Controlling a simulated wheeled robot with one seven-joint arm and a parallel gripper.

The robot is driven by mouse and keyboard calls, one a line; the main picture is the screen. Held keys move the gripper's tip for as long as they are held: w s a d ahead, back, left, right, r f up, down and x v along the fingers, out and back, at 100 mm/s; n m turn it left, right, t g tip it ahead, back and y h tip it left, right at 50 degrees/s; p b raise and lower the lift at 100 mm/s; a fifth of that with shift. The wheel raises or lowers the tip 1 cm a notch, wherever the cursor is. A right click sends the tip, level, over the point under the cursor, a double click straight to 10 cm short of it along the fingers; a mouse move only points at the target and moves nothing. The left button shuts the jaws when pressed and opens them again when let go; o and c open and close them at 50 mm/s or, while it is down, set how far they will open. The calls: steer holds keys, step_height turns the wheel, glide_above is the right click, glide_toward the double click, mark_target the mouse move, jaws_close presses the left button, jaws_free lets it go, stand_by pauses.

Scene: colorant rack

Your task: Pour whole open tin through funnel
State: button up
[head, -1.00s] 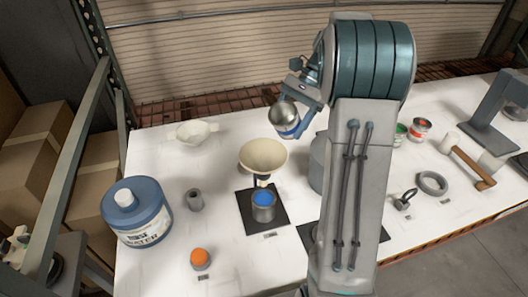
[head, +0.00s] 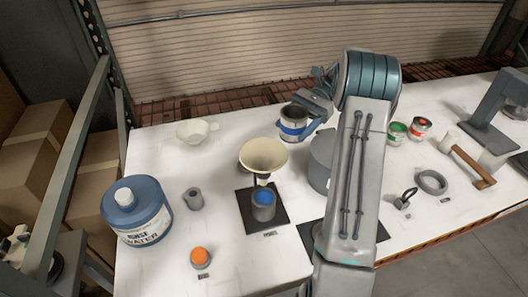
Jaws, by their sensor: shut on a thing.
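My gripper (head: 306,114) is shut on a metal tin (head: 292,123) with a blue band. The tin is held nearly upright, up and to the right of the funnel, and its rim faces up; I cannot make out what is inside. The cream funnel (head: 263,155) sits in a dark stand above a grey container (head: 264,208) that shows blue at its top. The container stands on a black square mat (head: 246,222). The tin and the funnel are apart.
A blue rinse water jug (head: 137,211) and an orange-topped pot (head: 200,257) stand at the left. A white bowl (head: 195,131) is behind. Green (head: 396,132) and red (head: 419,128) tins, a hammer (head: 468,167) and a grey ring (head: 432,182) lie right.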

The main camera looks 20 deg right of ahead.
mark_target(286, 123)
steer(key=shift+r, duration=2.45)
steer(key=shift+d, duration=0.1)
